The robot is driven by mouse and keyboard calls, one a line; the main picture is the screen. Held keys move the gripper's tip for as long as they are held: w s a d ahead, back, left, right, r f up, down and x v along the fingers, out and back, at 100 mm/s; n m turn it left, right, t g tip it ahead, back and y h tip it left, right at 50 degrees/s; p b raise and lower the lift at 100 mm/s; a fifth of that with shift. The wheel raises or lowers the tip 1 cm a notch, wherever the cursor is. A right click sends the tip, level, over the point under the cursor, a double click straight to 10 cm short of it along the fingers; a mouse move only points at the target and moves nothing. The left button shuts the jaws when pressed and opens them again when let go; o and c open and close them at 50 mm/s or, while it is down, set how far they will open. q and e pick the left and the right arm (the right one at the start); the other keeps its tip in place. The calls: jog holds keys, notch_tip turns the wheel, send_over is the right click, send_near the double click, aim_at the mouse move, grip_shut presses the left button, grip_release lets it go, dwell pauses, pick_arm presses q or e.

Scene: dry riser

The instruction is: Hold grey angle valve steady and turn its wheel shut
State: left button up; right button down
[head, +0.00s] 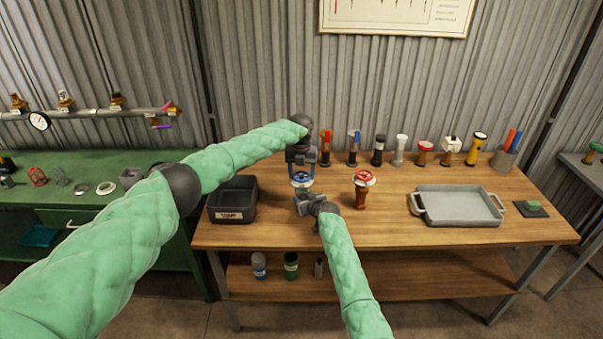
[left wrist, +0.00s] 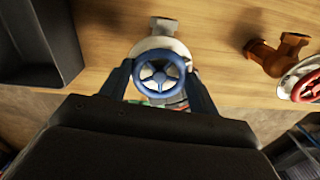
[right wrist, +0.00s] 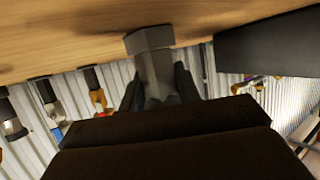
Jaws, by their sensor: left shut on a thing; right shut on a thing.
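The grey angle valve stands on the wooden table, with a blue handwheel (head: 301,179) on top. In the left wrist view the blue wheel (left wrist: 160,78) sits between the fingers of my left gripper (left wrist: 160,85), which is shut on it from above. Below the wheel a pale round plate and part of the grey valve body (left wrist: 163,25) show. My right gripper (head: 304,199) is low at the front of the valve, shut on its body. In the right wrist view the grey body (right wrist: 152,65) is between the right fingers. My grippers hide much of the valve.
A brown valve with a red wheel (head: 363,180) stands close to the right. A dark bin (head: 232,199) is to the left. A grey tray (head: 457,205) lies further right. Several valves and torch-like items line the back edge. The table front between brown valve and tray is clear.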

aim_at(300, 174)
pick_arm(q)
jog(key=m, duration=0.5)
pick_arm(e)
jog(key=shift+f, duration=0.1)
pick_arm(q)
jog(key=m, duration=0.6)
jog(key=shift+m, duration=0.4)
jog(key=m, duration=1.1)
jog(key=shift+a+m, duration=0.1)
jog(key=shift+m, duration=0.3)
jog(key=o, duration=1)
jog(key=shift+r, duration=0.1)
jog(key=r, duration=1.1)
jog(key=shift+w+a+r, duration=0.15)
jog(key=shift+w+r, duration=0.05)
jog(key=shift+r, duration=0.2)
